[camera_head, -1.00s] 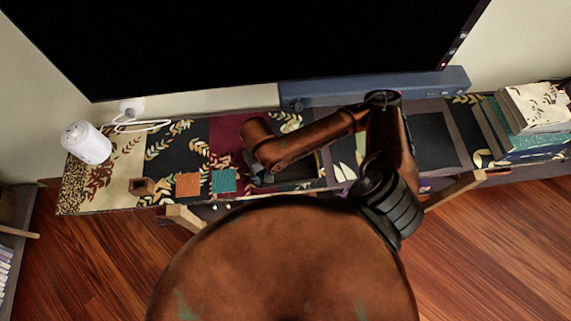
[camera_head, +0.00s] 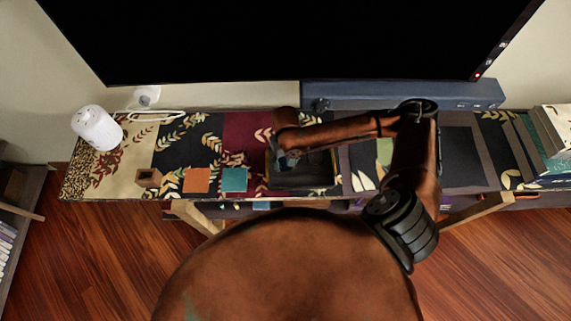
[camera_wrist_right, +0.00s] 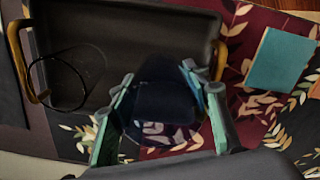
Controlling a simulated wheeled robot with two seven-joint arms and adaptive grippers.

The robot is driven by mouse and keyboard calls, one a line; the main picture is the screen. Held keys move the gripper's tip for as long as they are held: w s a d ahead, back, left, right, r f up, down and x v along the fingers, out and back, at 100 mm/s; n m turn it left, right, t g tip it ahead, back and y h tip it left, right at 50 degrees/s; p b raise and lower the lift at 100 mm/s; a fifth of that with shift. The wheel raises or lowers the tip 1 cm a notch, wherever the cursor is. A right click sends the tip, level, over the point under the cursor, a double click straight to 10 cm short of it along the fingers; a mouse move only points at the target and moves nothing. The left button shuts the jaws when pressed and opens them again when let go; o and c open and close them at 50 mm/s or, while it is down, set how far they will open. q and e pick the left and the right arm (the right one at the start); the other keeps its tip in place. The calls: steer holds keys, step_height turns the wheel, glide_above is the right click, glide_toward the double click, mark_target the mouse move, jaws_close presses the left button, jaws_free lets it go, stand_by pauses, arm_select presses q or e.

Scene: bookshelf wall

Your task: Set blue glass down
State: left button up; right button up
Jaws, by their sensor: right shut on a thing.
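My right gripper (camera_wrist_right: 157,78) is shut on a dark blue glass (camera_wrist_right: 165,100), which sits between its two fingers in the right wrist view. The gripper and glass are over or beside the edge of a dark tray (camera_wrist_right: 185,22) with gold handles; I cannot tell whether the glass touches anything below. In the head view the right gripper (camera_head: 285,160) is at the left part of the tray (camera_head: 318,187), and the glass is mostly hidden there. A teal coaster (camera_head: 234,179) lies left of the tray and also shows in the right wrist view (camera_wrist_right: 280,60). My left gripper is not in view.
A clear round glass outline (camera_wrist_right: 68,82) shows in the tray. An orange coaster (camera_head: 196,180), a small brown box (camera_head: 148,178) and a white cylinder (camera_head: 96,130) stand to the left. A soundbar (camera_head: 395,95) and screen (camera_head: 290,40) are behind; books (camera_head: 545,150) are at right.

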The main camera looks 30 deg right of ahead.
steer(key=shift+w+d+f, duration=0.2)
steer(key=shift+w+f, duration=0.05)
steer(key=shift+f, duration=0.15)
steer(key=f, duration=0.1)
steer(key=f+b, duration=0.1)
steer(key=f, duration=0.1)
steer(key=shift+w+d+f, duration=0.15)
steer(key=shift+w+f, duration=0.05)
steer(key=shift+f, duration=0.15)
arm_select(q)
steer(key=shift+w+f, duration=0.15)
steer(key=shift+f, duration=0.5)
arm_select(e)
steer(key=o, duration=0.8)
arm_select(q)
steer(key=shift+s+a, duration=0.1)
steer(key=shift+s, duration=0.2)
arm_select(e)
steer(key=o, duration=0.5)
steer(key=shift+c, duration=0.2)
arm_select(q)
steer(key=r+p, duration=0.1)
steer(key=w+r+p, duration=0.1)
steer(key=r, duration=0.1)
steer(key=shift+p, duration=0.4)
arm_select(e)
step_height(320, 180, up, 12)
